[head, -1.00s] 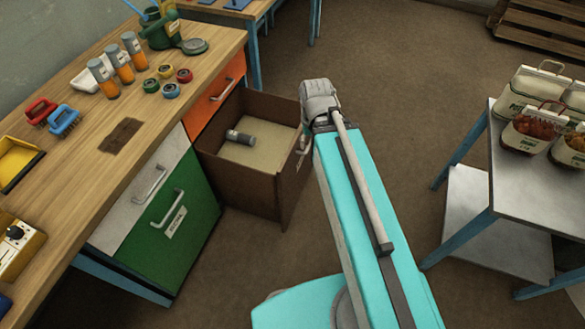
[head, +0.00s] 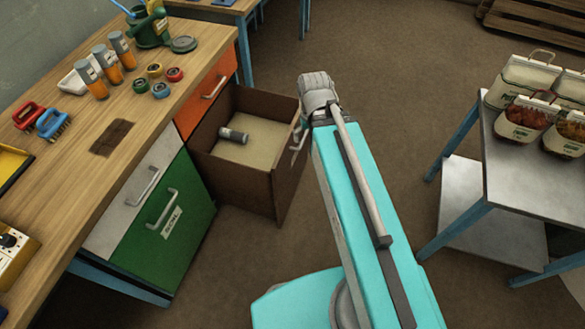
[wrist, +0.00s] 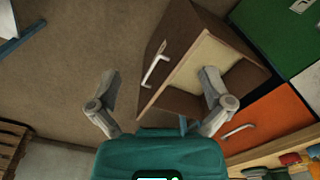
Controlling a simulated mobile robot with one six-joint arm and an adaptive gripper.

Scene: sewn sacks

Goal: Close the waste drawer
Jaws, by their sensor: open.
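The waste drawer (head: 247,183) is the brown drawer pulled far out of the workbench in the head view. A grey and black cylinder (head: 233,135) lies on its pale floor. Its front handle (head: 298,141) faces my arm. In the wrist view the drawer (wrist: 180,36) is at upper centre, with its handle (wrist: 155,69) between the two fingers in the picture. My gripper (wrist: 160,77) is open and empty. The right finger overlaps the drawer's inside in the picture; I cannot tell how far above it is. In the head view the fingers are hidden.
The workbench (head: 70,185) carries bottles, brushes and small round tins. An orange drawer front (head: 208,95), a white front and a green front (head: 165,215) are shut. A metal table (head: 535,185) with filled containers stands at right.

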